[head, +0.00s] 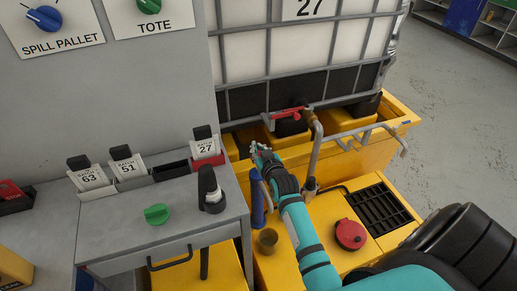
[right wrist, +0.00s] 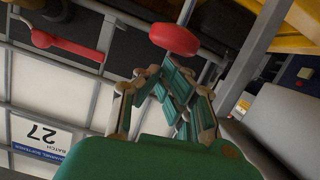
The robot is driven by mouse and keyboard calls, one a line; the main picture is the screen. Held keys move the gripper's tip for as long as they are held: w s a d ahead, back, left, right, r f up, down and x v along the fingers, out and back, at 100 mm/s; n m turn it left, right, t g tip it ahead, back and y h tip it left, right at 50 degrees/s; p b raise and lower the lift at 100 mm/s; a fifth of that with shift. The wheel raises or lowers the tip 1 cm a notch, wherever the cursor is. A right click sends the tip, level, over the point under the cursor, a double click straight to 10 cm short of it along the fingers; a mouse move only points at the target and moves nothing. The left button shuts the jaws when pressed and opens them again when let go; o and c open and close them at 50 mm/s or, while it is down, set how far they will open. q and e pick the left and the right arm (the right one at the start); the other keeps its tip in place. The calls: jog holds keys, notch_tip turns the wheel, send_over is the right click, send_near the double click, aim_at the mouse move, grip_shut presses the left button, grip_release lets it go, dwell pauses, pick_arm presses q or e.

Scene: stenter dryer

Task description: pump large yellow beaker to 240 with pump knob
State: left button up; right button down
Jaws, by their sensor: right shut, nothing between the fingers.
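My right gripper (head: 262,152) is shut and empty, above the yellow spill pallet (head: 280,215) near a blue upright cylinder (head: 257,203). It also shows in the right wrist view (right wrist: 172,88), with a red rounded piece (right wrist: 174,38) just beyond its fingertips; I cannot tell whether they touch. A small dull-yellow cup (head: 267,240) stands on the pallet; I cannot tell whether it is the large yellow beaker. A round red knob or cap (head: 350,234) sits on the pallet, right of my forearm. No knob is clearly marked as the pump knob. My left gripper is out of view.
A caged white tote (head: 300,60) labelled 27 stands behind, with a red valve handle (head: 287,113) and bent grey pipe (head: 316,150). Open floor (head: 450,110) lies at right.

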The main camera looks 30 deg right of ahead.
jog(key=shift+f, duration=0.2)
notch_tip(320, 180, down, 8)
jog(key=b, duration=0.4)
jog(key=shift+r, duration=0.15)
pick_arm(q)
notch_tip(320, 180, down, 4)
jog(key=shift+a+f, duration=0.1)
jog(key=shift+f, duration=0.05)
pick_arm(e)
jog(key=r+p, duration=0.4)
jog(key=r, duration=0.1)
jog(key=shift+w+a+r, duration=0.15)
jog(key=shift+w, duration=0.05)
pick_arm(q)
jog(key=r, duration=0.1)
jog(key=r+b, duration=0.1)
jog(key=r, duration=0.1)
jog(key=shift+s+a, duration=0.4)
pick_arm(e)
jog(key=f+v, duration=0.1)
jog(key=v, duration=0.9)
